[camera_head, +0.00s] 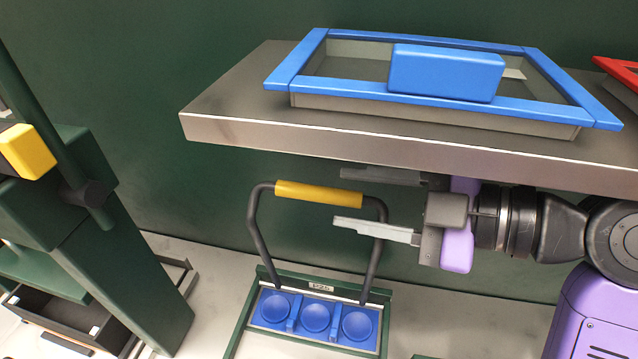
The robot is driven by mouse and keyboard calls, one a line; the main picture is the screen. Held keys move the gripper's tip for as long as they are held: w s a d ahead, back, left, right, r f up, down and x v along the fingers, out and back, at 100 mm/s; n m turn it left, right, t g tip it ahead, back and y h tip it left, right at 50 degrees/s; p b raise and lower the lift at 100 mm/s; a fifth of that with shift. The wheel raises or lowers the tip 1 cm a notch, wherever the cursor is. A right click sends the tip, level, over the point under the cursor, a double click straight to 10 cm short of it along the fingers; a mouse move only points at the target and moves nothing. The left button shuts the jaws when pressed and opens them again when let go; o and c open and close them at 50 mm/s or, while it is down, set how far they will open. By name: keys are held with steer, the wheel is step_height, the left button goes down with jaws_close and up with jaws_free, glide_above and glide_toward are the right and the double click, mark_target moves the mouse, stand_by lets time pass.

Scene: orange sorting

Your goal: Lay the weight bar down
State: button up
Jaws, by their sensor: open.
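A dark bent bar with a yellow grip (318,194), which looks like the weight bar, stands upright like a hoop. Its two legs come down to a green-framed holder (244,318) with blue round cups (315,317) and a small label. My gripper (358,198) comes in from the right with its jaws open. One finger shows above and behind the right end of the yellow grip, the other below it and in front of the bar's right leg. The bar's right upper corner lies between the fingers in the picture. I cannot tell whether either finger touches it.
A grey shelf (225,128) overhangs close above my gripper. On it sits a blue-rimmed tray (290,72) with a blue block (446,73). A red-rimmed edge (622,72) shows at right. A green post with a yellow part (27,151) stands left.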

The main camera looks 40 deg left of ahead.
mark_target(328, 195)
steer(key=p+x, duration=0.1)
steer(key=x, duration=0.4)
steer(key=shift+s+a, duration=0.1)
steer(key=shift+a, duration=0.2)
steer(key=shift+c, duration=0.3)
jaws_close()
stand_by(0.9)
